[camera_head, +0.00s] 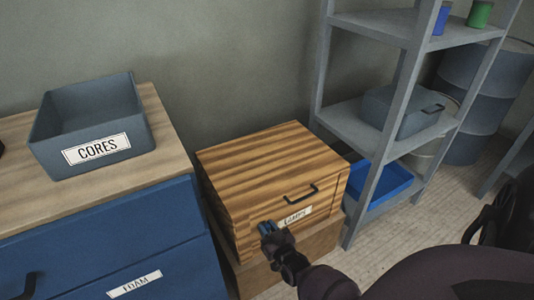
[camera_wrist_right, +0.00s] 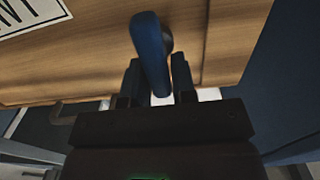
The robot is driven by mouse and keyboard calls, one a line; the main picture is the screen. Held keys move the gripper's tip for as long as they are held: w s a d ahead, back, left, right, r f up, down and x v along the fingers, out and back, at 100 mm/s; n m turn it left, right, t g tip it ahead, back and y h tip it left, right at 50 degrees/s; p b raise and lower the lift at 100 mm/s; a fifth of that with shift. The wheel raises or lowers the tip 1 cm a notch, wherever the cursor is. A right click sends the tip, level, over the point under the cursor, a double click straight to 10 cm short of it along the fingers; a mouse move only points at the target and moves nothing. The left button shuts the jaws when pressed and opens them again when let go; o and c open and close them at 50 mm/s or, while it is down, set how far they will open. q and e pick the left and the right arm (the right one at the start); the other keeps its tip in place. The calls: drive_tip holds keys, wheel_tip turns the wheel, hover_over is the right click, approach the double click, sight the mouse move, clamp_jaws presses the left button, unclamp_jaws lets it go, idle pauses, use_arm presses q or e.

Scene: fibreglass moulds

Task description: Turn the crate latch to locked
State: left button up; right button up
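In the right wrist view the latch (camera_wrist_right: 151,45) rises from between the two fingers of my right gripper (camera_wrist_right: 157,82). The fingers stand apart, one each side of the lever, with a narrow gap showing; firm contact is not visible. My left gripper is not in view.
A grey bin labelled CORES (camera_head: 95,125) sits on the blue cabinet (camera_head: 110,240) at left. A grey shelf (camera_head: 375,28) stands right of the crate, holding a grey box (camera_head: 400,110) and a blue tray (camera_head: 385,185). A brown base (camera_head: 318,243) supports the crate.

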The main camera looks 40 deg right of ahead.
clamp_jaws()
